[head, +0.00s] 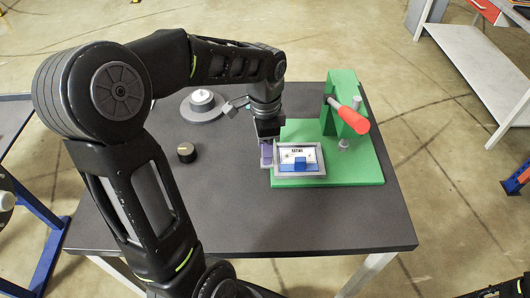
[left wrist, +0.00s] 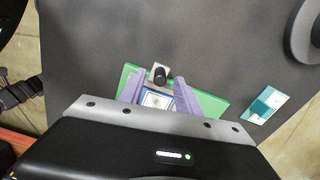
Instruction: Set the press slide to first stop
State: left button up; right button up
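The green press (head: 345,85) stands at the back right of the dark table, with a red-handled lever (head: 353,119) on its upright. On its base is a grey-framed panel (head: 299,159) with a white scale and a blue block (head: 300,164). Which part is the press slide I cannot tell for certain. My left gripper (head: 267,152) points down at the left edge of the panel. In the left wrist view its purple fingers (left wrist: 159,95) are apart, with part of the panel (left wrist: 157,100) between them; contact is unclear. A black knob (left wrist: 160,74) shows just beyond.
On the table (head: 340,215) are a round grey base with a white top (head: 202,101) and a small dark knob (head: 186,152). A teal and white card-like piece (left wrist: 265,105) shows in the left wrist view. The table's front is clear.

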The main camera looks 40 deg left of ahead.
pick_arm(q)
jog(key=shift+f, duration=1.25)
grip_shut()
dwell(0.5)
